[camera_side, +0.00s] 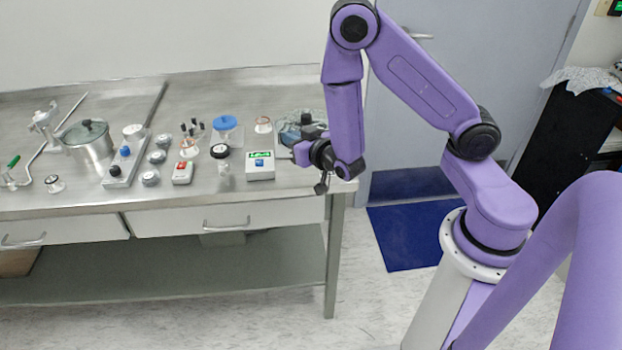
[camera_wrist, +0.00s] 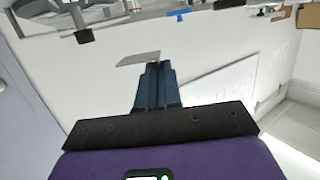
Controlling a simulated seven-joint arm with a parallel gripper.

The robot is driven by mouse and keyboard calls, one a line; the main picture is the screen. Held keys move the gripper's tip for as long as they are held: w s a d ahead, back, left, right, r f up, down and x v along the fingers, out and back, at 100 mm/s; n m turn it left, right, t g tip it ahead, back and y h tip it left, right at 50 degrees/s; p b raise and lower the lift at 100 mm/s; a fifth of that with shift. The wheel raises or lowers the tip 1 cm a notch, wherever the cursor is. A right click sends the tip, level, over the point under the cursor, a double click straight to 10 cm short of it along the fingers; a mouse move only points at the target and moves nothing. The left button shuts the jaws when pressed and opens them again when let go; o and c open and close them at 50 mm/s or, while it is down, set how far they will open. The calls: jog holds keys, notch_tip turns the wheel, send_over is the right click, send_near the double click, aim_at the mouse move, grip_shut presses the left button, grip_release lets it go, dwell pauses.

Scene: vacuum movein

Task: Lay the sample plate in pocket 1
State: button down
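In the wrist view, the two dark blue fingers of my gripper (camera_wrist: 155,68) are close together. A thin grey plate (camera_wrist: 140,58), which looks like the sample plate, sits at their tips and sticks out mostly to the left. It appears pinched between them. In the side view, my gripper's end of the arm is over the right end of the steel table (camera_side: 275,215), beside a white box with a green display (camera_side: 260,166). The fingers and plate are too small or hidden to make out there. I cannot identify pocket 1 in either view.
A lidded steel pot (camera_side: 88,141), a metal strip with knobs (camera_side: 124,164), a white-and-red device (camera_side: 183,173), a blue-capped container (camera_side: 226,128) and several small jars crowd the table. The table's front strip is mostly clear.

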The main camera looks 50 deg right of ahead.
jog(key=w+d+r+n+g+y, duration=0.2)
jog(key=w+d+r+n+y, duration=0.2)
jog(key=w+d+n+y, duration=0.55)
jog(key=s+d+f+n+g+y, duration=0.2)
jog(key=s+d+n+y, duration=0.15)
jog(key=s+y, duration=0.25)
jog(key=shift+m, duration=0.5)
jog(key=shift+s+d+f, duration=0.1)
jog(key=shift+f, duration=1.85)
jog(key=shift+s+d+f, duration=0.1)
jog(key=shift+f, duration=1.8)
